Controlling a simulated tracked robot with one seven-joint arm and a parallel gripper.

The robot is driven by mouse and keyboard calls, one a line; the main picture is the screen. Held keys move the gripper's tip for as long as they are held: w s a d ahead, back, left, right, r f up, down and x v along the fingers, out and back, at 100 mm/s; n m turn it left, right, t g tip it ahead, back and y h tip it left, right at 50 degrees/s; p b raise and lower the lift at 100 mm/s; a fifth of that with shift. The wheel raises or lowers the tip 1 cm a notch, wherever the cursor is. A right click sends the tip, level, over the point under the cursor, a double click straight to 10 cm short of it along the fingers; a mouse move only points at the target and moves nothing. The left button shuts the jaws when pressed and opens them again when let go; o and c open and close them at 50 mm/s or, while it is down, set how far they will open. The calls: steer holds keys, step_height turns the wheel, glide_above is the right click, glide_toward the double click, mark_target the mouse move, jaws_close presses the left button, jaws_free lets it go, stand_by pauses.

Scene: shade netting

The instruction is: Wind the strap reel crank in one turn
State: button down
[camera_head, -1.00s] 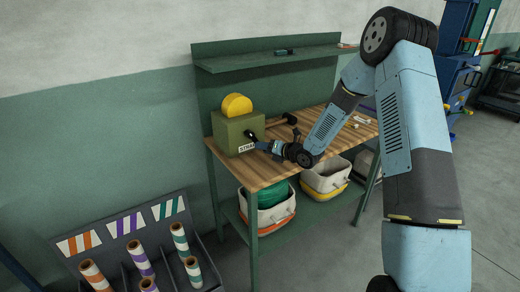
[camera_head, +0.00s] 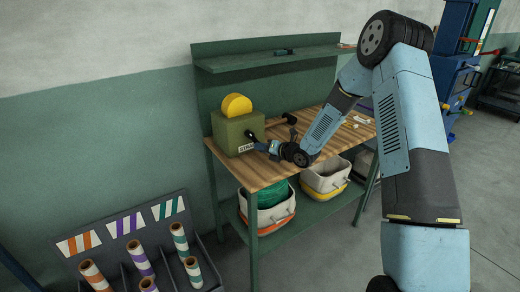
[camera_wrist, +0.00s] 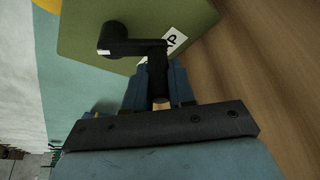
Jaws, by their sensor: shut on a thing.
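The strap reel is an olive-green box (camera_head: 231,137) with a yellow disc (camera_head: 236,104) on top, at the left end of the workbench. A black crank (camera_head: 249,133) sits on the box's side; in the wrist view its arm (camera_wrist: 132,47) runs right from a round hub across the green face. My gripper (camera_head: 264,146) is at the crank; in the wrist view its blue fingers (camera_wrist: 158,88) are shut on the black crank handle (camera_wrist: 157,68). The fingers partly hide the handle. A white label (camera_wrist: 174,41) shows partly behind the crank.
The wooden bench top (camera_head: 262,176) has small dark items behind my gripper. A shelf (camera_head: 270,60) hangs above. Bins (camera_head: 325,178) stand on the lower shelf. A rack of striped tape rolls (camera_head: 140,258) stands at front left.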

steer(key=shift+s+a+f+m+y, duration=0.25)
steer(key=shift+a+m+y, duration=0.2)
steer(key=shift+m, duration=0.45)
steer(key=shift+s+a+f+m+y, duration=0.1)
steer(key=shift+s+a+m+y, duration=0.3)
steer(key=shift+m, duration=0.5)
steer(key=shift+w+d, duration=0.1)
steer(key=c, duration=1)
jaws_free()
steer(key=v, duration=1.3)
steer(key=shift+d, duration=0.35)
